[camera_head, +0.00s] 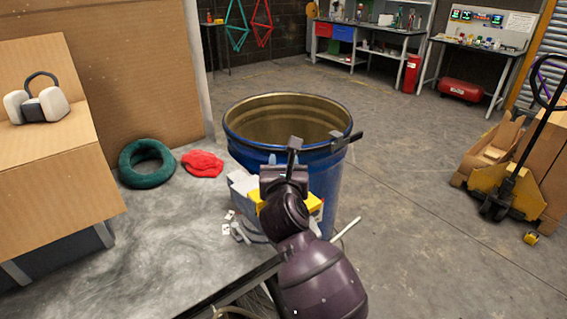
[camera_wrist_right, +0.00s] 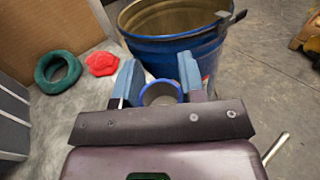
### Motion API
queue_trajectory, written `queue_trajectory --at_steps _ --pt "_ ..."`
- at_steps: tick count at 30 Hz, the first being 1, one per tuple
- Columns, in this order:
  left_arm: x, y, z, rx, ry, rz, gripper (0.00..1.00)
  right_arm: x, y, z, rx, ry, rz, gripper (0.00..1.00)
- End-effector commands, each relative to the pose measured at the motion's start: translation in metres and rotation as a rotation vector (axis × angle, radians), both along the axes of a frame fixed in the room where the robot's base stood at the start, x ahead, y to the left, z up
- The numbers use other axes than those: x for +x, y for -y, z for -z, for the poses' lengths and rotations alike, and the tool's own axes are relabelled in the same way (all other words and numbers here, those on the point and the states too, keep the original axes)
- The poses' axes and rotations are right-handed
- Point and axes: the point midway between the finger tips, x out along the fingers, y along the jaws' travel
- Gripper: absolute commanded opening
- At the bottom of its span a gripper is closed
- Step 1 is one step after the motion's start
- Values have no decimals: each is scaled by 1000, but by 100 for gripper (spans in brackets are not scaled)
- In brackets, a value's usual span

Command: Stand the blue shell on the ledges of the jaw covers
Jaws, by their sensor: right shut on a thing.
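My right gripper (camera_wrist_right: 161,78) has two blue-grey fingers. They are shut on the blue shell (camera_wrist_right: 162,89), a small round piece whose blue rim and grey inside show between them. In the head view my right gripper (camera_head: 287,159) is over the near right edge of the bench; its wrist hides the shell. Under and beside it are a grey block (camera_head: 240,183) and yellow pieces (camera_head: 314,205), possibly the vise and its jaw covers. The ledges are hidden, so I cannot tell whether the shell touches them. My left gripper is not in view.
A large open blue drum (camera_head: 238,142) with a dark clamp (camera_head: 345,140) on its rim stands just behind the gripper. A pale rod (camera_head: 346,232) sticks out right. A green ring (camera_head: 147,178) and red cloth (camera_head: 203,163) lie left on the bench. The bench front is mostly clear.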

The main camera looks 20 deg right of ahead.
Motion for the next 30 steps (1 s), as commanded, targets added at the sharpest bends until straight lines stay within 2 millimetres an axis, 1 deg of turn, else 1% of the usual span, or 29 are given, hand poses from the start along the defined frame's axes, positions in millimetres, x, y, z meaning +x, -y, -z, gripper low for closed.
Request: queue_trajectory --at_steps 18,30 --pt "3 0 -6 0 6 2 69 0 0 -1 0 0 1 11" --pt "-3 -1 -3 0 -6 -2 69 0 0 0 0 0 0 11"
